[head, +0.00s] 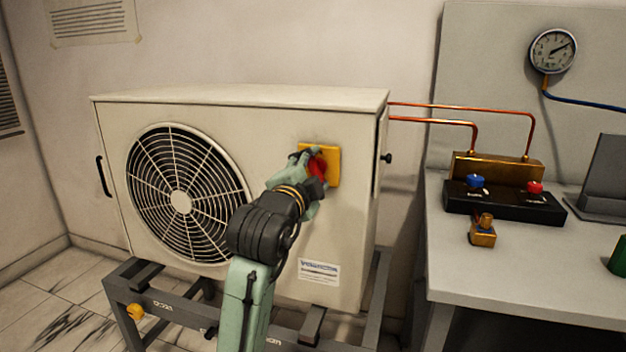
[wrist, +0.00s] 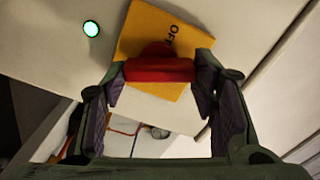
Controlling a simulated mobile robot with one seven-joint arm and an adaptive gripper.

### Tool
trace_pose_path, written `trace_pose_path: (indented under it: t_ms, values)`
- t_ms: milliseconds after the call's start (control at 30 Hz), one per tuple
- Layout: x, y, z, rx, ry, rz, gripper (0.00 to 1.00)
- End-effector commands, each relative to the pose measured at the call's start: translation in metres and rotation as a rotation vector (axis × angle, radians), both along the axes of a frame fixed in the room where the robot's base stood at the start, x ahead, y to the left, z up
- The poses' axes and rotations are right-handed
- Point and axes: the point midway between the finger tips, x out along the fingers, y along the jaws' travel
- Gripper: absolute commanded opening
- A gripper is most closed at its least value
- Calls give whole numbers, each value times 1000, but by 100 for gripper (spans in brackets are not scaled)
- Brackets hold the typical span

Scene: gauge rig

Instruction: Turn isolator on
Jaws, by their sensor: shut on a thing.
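The isolator is a yellow plate (head: 334,166) with a red knob (head: 318,165) on the front of the beige outdoor unit, right of the fan. My gripper hides part of the knob and plate in the head view.
The beige unit (head: 270,110) stands on a dark frame (head: 170,320). A green light (wrist: 91,29) glows near the plate. Right of the unit are copper pipes (head: 460,108) and a bench (head: 500,280) with a manifold (head: 500,170) and a small brass fitting (head: 482,232).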

Motion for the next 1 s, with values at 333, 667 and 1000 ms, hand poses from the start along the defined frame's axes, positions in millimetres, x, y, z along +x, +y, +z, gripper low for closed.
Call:
trace_pose_path:
  t_ms: [333,667,1000]
  values:
    - [0,0,-3,262,-85,1,25]
    - [0,-1,-2,391,-127,1,25]
    - [0,-1,-2,421,-136,0,25]
